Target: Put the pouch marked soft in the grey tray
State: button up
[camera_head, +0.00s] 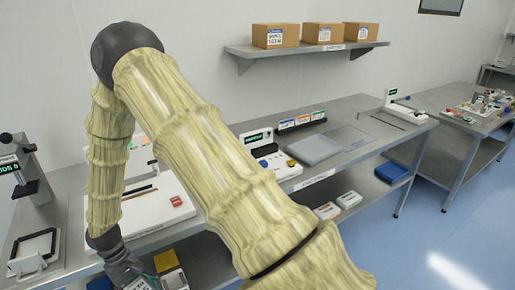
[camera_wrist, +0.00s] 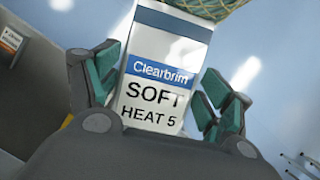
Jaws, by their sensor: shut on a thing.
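The pouch (camera_wrist: 160,80) in the wrist view is white with a blue band reading "Clearbrim" and black print "SOFT" and "HEAT 5". My gripper (camera_wrist: 168,95) is shut on it, with a green-padded finger on each side. In the head view my gripper (camera_head: 128,276) is at the lower left, in front of the bench, with part of the pouch's label (camera_head: 142,284) at the bottom edge. A grey, shallow, tray-like thing (camera_head: 314,149) lies on the bench right of my arm. I cannot tell whether it is the grey tray.
My arm hides much of the left bench. A white device (camera_head: 272,166) with a display and coloured buttons stands left of the tray-like thing. A card rack (camera_head: 301,123) stands behind. A blue bin (camera_head: 391,172) is on the lower shelf. Yellow and grey items (camera_head: 168,265) sit beside my gripper.

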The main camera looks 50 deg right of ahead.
aim_at(314, 150)
jog(key=z, duration=1.5)
jog(key=i, duration=0.5)
